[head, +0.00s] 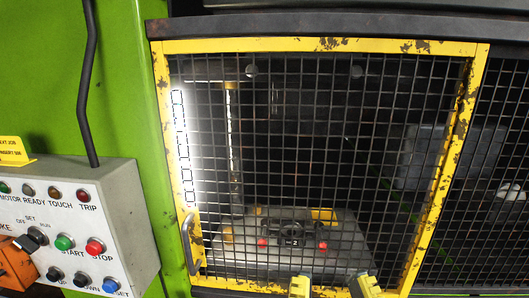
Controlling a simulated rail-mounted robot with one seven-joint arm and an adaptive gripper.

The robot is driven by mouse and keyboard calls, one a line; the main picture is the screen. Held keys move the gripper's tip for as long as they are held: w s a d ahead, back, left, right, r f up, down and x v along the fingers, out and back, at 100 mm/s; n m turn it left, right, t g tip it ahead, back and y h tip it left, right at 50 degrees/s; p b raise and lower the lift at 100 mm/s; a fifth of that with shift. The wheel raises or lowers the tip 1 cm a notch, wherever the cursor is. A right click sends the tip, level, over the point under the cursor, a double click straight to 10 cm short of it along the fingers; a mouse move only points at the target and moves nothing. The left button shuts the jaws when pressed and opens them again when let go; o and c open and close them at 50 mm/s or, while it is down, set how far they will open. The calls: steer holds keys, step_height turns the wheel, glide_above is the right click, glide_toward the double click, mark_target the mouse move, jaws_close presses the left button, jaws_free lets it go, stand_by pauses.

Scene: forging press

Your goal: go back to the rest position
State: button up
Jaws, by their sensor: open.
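My gripper (332,287) shows at the bottom edge of the head view, right of the middle. Only its two yellow-tipped fingers are in view. They are apart, with nothing seen between them. The rest of my arm is out of the picture. The fingers appear in front of the lower edge of the yellow-framed mesh guard door (318,45). I cannot tell how far they are from it.
The guard door looks closed, with a handle (190,243) at its lower left. Behind the mesh are a die block (350,255) and a bright light strip (181,140). A control box (130,215) with several buttons juts out at left, beside a green panel (120,100).

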step_height(320, 180, up, 20)
steer(key=p, duration=1.7)
steer(key=shift+c, duration=0.3)
